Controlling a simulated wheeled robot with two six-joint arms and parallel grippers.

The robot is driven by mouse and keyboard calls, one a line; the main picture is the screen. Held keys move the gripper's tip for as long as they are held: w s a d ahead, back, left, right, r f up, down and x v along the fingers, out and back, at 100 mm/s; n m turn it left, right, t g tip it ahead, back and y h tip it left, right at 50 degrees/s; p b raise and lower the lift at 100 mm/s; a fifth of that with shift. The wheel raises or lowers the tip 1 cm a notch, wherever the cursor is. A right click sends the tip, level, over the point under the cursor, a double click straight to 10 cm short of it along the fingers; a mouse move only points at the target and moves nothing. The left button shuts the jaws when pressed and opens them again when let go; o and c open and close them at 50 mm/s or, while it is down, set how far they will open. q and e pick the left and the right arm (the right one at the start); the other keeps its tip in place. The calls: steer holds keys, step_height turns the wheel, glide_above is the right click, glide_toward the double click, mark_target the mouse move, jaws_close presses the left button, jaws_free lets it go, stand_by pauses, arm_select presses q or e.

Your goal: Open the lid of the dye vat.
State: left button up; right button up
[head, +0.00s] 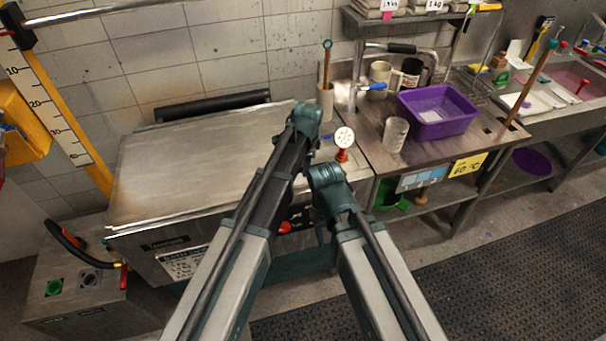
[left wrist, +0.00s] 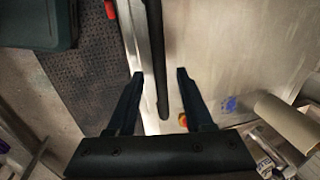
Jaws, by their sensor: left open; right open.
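The dye vat is a steel box with a wide flat lid (head: 190,165), which lies closed in the left half of the head view. A black bar handle (left wrist: 155,60) runs along the lid's edge in the left wrist view. My left gripper (left wrist: 159,75) is open, with its fingers on either side of the handle's end part and nothing shut between them. In the head view my left gripper (head: 308,152) is mostly hidden by its arm at the lid's right side. My right gripper (head: 321,228) hangs lower in front of the vat, open, its fingers barely visible.
A black bar (head: 210,105) lies along the lid's back. A dial gauge (head: 344,138) stands at the vat's right. The bench beside it holds a glass beaker (head: 395,135) and a purple tub (head: 437,110). A dark floor mat (head: 450,290) is clear.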

arm_select(q)
steer(key=shift+w+f+b, duration=0.15)
steer(key=shift+f+b, duration=0.2)
steer(key=shift+f, duration=0.45)
steer(key=shift+r, duration=0.1)
jaws_close()
stand_by(0.8)
